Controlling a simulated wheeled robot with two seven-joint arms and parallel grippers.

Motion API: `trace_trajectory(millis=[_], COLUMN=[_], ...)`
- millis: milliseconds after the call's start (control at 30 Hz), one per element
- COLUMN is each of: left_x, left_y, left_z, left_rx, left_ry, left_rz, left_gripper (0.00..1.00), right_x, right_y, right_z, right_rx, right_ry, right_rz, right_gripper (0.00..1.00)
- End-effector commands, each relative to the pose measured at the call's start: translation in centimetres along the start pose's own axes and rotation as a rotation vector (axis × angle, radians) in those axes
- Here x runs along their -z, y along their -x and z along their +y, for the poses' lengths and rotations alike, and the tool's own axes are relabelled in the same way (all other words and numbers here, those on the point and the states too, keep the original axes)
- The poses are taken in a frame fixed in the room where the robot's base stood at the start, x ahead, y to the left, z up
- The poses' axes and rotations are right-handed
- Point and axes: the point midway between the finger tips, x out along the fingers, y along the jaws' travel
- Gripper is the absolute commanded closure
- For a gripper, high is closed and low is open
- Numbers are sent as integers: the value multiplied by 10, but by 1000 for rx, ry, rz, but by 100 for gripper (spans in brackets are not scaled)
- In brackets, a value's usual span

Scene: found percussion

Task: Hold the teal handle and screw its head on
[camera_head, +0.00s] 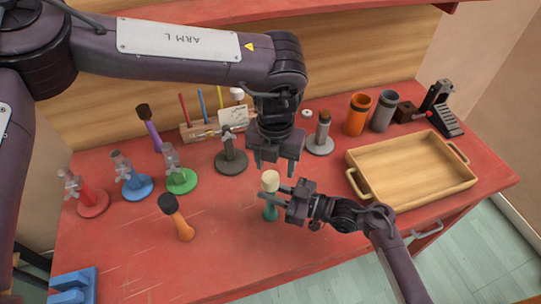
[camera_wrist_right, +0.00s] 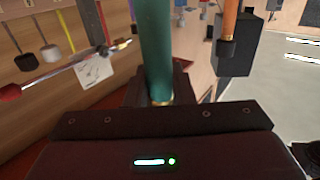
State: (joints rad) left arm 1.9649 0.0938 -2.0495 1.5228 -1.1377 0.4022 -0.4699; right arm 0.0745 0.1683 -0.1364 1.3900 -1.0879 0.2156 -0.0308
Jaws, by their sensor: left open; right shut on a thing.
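The teal handle (camera_head: 270,213) stands roughly upright at the middle of the red table, with a cream head (camera_head: 270,180) at its top. I cannot tell how tightly the head sits on it. My right gripper (camera_head: 277,195) is shut on the handle just below the head, coming in from the right. In the right wrist view the teal handle (camera_wrist_right: 155,45) runs up between the fingers, with a gold band near them. My left gripper (camera_head: 276,168) points down just above the cream head, fingers apart and empty.
Clamp stands with red, blue, green and grey bases line the back left. A wooden tray (camera_head: 412,168), an orange cup (camera_head: 357,115) and a grey cup (camera_head: 383,112) are at the right. The front middle is clear.

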Motion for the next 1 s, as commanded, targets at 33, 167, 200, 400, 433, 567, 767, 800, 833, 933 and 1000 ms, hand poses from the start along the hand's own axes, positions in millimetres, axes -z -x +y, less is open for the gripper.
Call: trace_trajectory(millis=[33, 167, 200, 400, 433, 567, 767, 800, 833, 933, 1000], left_x=[0, 0, 0, 1, 1, 2, 2, 2, 2, 2, 2], left_y=[2, 10, 12, 21, 22, 25, 25, 25, 25, 25, 22], left_z=[-1, -1, 0, 6, 7, 9, 10, 10, 10, 10, 10], left_rx=[6, 5, 4, -5, -6, -10, -12, -12, -12, -12, -13], left_ry=[121, 450, 542, 891, 925, 1015, 1037, 1036, 1036, 1035, 1034], left_rz=[1, 2, 4, 10, 10, 11, 11, 11, 11, 11, 11], left_gripper=[45, 45, 45, 45, 45, 45, 45, 45, 45, 45, 45], right_x=[0, 0, 0, 0, 0, 0, 0, 0, 0, 0, 0], right_y=[0, 0, 0, 0, 0, 0, 0, 0, 0, 0, 0], right_z=[0, 0, 0, 0, 0, 0, 0, 0, 0, 0, 0], right_rx=[0, 0, 0, 0, 0, 0, 0, 0, 0, 0, 0], right_ry=[0, 0, 0, 0, 0, 0, 0, 0, 0, 0, 0], right_rz=[1, 1, 1, 1, 1, 0, 0, 0, 0, 0, 0], right_gripper=[100, 100, 100, 100, 100, 100, 100, 100, 100, 100, 100])
